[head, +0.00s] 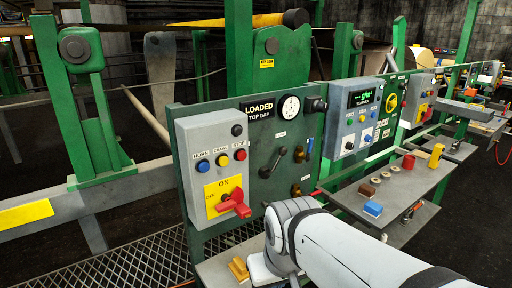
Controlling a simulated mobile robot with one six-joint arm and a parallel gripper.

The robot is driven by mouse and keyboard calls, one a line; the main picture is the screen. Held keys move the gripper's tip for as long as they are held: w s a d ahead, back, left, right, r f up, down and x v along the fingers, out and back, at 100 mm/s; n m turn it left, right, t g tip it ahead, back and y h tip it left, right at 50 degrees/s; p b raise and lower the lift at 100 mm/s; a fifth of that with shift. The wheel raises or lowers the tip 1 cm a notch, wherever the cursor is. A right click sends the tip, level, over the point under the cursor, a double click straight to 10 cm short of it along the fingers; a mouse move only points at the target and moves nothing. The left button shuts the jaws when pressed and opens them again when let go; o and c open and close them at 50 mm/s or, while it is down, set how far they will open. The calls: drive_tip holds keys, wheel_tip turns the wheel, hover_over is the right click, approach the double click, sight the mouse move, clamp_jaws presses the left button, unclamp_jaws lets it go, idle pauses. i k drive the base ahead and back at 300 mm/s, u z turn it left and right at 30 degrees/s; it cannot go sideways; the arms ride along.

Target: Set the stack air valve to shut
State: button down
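A green control panel (262,133) stands in the middle, with a plate (262,108) reading "LOADED TOP GAP" and a round white dial gauge (290,107). Below them is a black lever handle (270,163), slanted. To its right are a brass fitting (299,154) and, lower, another brass fitting (296,190). The small labels are too small to read, so I cannot tell which part is the stack air valve or its setting. My white arm reaches in from the bottom right to just below the panel; my gripper is not visible.
A grey box (202,130) with push buttons and a red rotary handle (235,205) juts out left of the panel. A display box (353,130) is on the right. A shelf (400,190) with loose parts lies right of my arm. Green machine frames stand behind.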

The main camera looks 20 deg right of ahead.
sight(307, 158)
drive_tip(key=k, duration=1.15)
drive_tip(key=z, duration=0.5)
drive_tip(key=i, duration=1.8)
drive_tip(key=u, duration=0.45)
